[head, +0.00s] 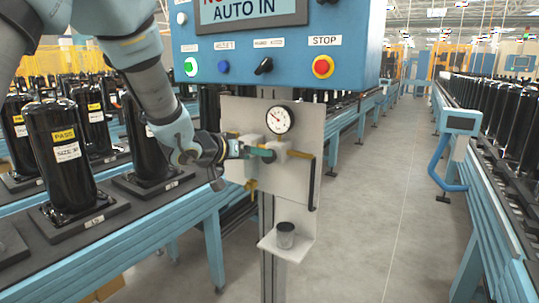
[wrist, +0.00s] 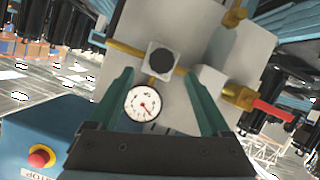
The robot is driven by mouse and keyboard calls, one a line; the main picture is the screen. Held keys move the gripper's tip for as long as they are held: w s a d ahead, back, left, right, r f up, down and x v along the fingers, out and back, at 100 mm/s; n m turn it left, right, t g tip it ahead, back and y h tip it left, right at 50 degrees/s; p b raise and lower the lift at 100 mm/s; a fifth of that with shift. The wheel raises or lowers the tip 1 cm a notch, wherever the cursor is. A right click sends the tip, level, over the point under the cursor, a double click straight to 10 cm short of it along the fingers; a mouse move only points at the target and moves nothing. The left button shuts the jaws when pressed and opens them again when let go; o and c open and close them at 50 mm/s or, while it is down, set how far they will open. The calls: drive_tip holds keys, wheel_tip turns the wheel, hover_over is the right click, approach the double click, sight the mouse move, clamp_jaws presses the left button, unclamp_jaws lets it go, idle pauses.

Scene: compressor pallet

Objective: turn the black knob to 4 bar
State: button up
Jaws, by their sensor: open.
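The black knob (wrist: 162,60) is round and sits on a pale square block on the panel. In the wrist view it lies ahead of and between the tips of my gripper (wrist: 159,74), whose two teal fingers are apart with nothing held. I see a gap between fingers and knob in the picture, but cannot tell the depth. In the head view my gripper (head: 262,153) is at the panel, below the gauge, and hides the knob. The white round gauge (head: 279,120) has a red needle; it also shows in the wrist view (wrist: 143,103). Its numbers are too small to read.
A brass pipe and a red lever (wrist: 272,110) are beside the knob. The blue control box (head: 280,40) hangs above the panel (head: 235,108). A small dark cup (head: 285,234) stands on a shelf below. Black cylinders (head: 60,155) stand on the left conveyor. The right aisle is clear.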

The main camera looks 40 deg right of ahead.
drive_tip(key=p+x, duration=0.2)
drive_tip(key=x, duration=0.5)
drive_tip(key=shift+w, duration=0.1)
drive_tip(key=shift+f, duration=0.1)
clamp_jaws()
idle(0.5)
